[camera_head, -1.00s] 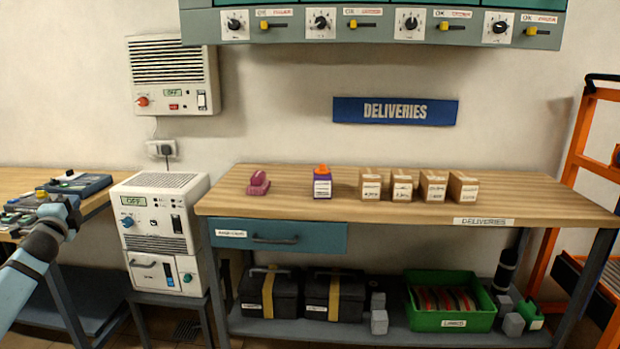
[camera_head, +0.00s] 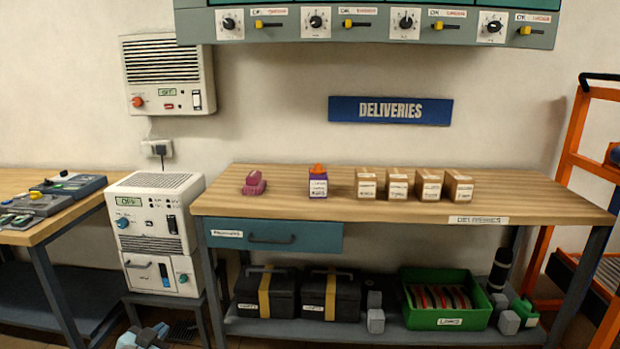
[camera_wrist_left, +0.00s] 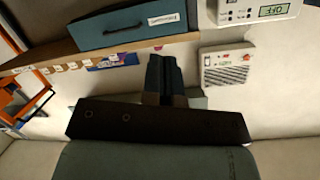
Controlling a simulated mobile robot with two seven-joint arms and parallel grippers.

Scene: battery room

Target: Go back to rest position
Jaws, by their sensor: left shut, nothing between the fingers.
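My left gripper (camera_head: 156,332) shows only partly at the bottom left edge of the head view, low in front of the white cabinet unit (camera_head: 155,232). In the left wrist view its dark fingers (camera_wrist_left: 164,68) are shut together with nothing between them. It holds nothing and appears clear of the bench. My right gripper is in neither view.
The deliveries bench (camera_head: 400,205) carries a pink object (camera_head: 254,183), a purple-and-orange box (camera_head: 318,183) and several cartons (camera_head: 428,184). A side table (camera_head: 62,213) stands left, an orange rack (camera_head: 570,150) right. A green crate (camera_head: 437,318) sits on the lower shelf.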

